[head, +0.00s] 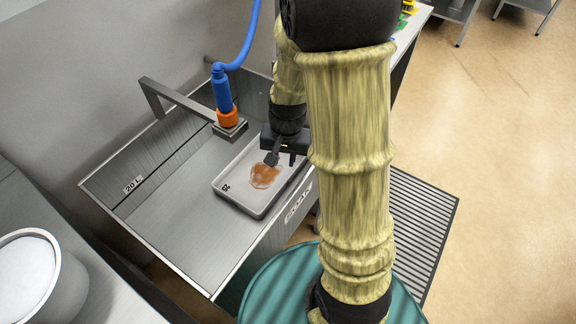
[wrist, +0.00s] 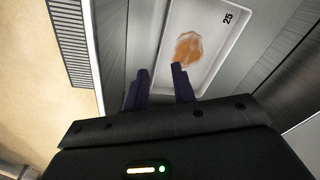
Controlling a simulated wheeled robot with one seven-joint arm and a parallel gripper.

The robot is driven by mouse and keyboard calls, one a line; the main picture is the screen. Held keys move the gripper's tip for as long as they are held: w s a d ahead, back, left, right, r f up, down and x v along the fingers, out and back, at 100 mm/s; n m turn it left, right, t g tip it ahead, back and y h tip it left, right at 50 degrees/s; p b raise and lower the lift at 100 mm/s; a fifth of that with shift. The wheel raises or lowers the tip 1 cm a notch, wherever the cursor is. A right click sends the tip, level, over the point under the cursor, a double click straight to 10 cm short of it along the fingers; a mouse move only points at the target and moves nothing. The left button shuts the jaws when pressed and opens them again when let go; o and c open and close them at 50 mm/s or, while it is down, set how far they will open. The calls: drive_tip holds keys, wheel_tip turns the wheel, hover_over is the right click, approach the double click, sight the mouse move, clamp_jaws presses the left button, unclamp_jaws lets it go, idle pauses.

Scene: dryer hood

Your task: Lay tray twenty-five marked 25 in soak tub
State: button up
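Tray twenty-five (head: 232,193) is a pale grey rectangular tray marked 25, with an orange-brown glossy patch (head: 265,175) inside. It appears within the outline of the soak tub (head: 170,235), a steel basin labelled SOAK and 20 L; whether it touches the tub floor is hard to tell. The tray also shows in the wrist view (wrist: 215,62). My gripper (wrist: 160,72) is at one edge of the tray, its dark fingers apart. One finger is over the tray's inside, the other outside its wall. In the head view my gripper (head: 272,157) is partly hidden by my arm.
A steel tap with a blue and orange fitting (head: 224,100) overhangs the tub's back. A white-topped round container (head: 30,275) stands at lower left. A teal round surface (head: 265,295) and a slatted floor mat (head: 425,220) lie outside the tub.

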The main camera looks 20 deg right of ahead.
drive_tip(key=s+a+r+n+t, duration=0.1)
drive_tip(key=s+r+n, duration=0.4)
drive_tip(key=s, duration=0.2)
drive_tip(key=shift+s+a+r+n, duration=0.15)
drive_tip(key=shift+a+r+n, duration=0.15)
drive_tip(key=shift+a, duration=0.05)
idle(0.8)
